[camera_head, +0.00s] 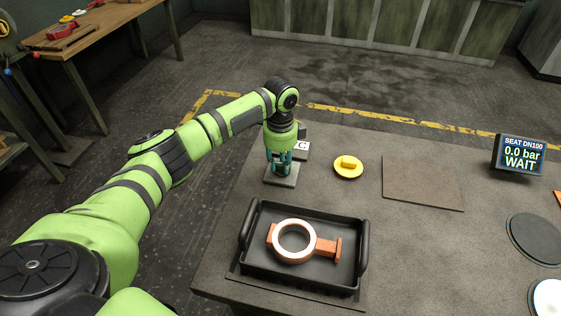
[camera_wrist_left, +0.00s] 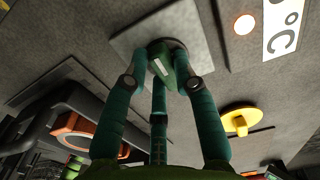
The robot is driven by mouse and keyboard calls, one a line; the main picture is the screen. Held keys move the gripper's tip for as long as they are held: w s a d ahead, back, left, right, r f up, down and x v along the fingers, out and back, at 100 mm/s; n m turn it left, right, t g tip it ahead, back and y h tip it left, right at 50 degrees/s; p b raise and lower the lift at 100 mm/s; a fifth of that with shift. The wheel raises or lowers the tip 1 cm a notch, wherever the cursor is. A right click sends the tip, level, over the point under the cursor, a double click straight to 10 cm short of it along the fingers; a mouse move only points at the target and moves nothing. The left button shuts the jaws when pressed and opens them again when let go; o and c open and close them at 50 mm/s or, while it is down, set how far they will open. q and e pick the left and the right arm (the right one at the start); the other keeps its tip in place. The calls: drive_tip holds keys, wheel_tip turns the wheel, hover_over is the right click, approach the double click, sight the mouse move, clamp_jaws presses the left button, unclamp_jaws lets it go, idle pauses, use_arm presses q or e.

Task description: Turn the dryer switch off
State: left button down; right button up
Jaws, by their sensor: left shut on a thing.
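The dryer switch is a round dark green knob (camera_wrist_left: 165,62) with a white mark, set on a square grey plate (camera_wrist_left: 128,38) on the table. The plate also shows in the head view (camera_head: 283,182). My left gripper (camera_head: 280,170) points straight down over the plate. In the wrist view its three teal fingers (camera_wrist_left: 160,85) are shut around the knob, which they partly cover. In the head view the knob is hidden by the fingers. A box with a white °C label (camera_head: 302,150) stands beside the plate; a small orange-lit round lamp (camera_wrist_left: 244,24) shows near that label. My right gripper is out of view.
A black tray (camera_head: 255,208) holds an orange-red valve body with a pale ring (camera_head: 296,241). A yellow disc (camera_head: 348,168) and a brown mat (camera_head: 423,184) lie right of the switch. A display (camera_head: 518,155) reads "SEAT DN100 0.0 bar WAIT". A dark disc (camera_head: 537,240) lies far right.

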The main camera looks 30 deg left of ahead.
use_arm(q)
drive_tip(key=shift+d+r+n+p, duration=0.15)
drive_tip(key=shift+n+p, duration=0.25)
drive_tip(key=shift+p, duration=0.4)
drive_tip(key=n+p, duration=0.4)
drive_tip(key=p, duration=0.1)
drive_tip(key=shift+d+r+n+p, duration=0.1)
drive_tip(key=shift+d+n+p, duration=0.05)
drive_tip(key=shift+n+p, duration=0.95)
drive_tip(key=shift+n, duration=0.2)
drive_tip(key=n+p, duration=0.3)
drive_tip(key=n, duration=0.2)
drive_tip(key=shift+d+n, duration=0.15)
drive_tip(key=shift+n, duration=0.15)
drive_tip(key=n+p, duration=0.1)
drive_tip(key=n, duration=0.2)
drive_tip(key=shift+w, duration=0.15)
drive_tip(key=shift+f+n+p, duration=0.2)
drive_tip(key=shift+n+p, duration=0.25)
drive_tip(key=shift+n, duration=0.35)
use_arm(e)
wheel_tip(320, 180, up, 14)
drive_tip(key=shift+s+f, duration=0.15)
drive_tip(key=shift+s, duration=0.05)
use_arm(q)
drive_tip(key=shift+w+n, duration=0.1)
drive_tip(key=shift+n, duration=0.2)
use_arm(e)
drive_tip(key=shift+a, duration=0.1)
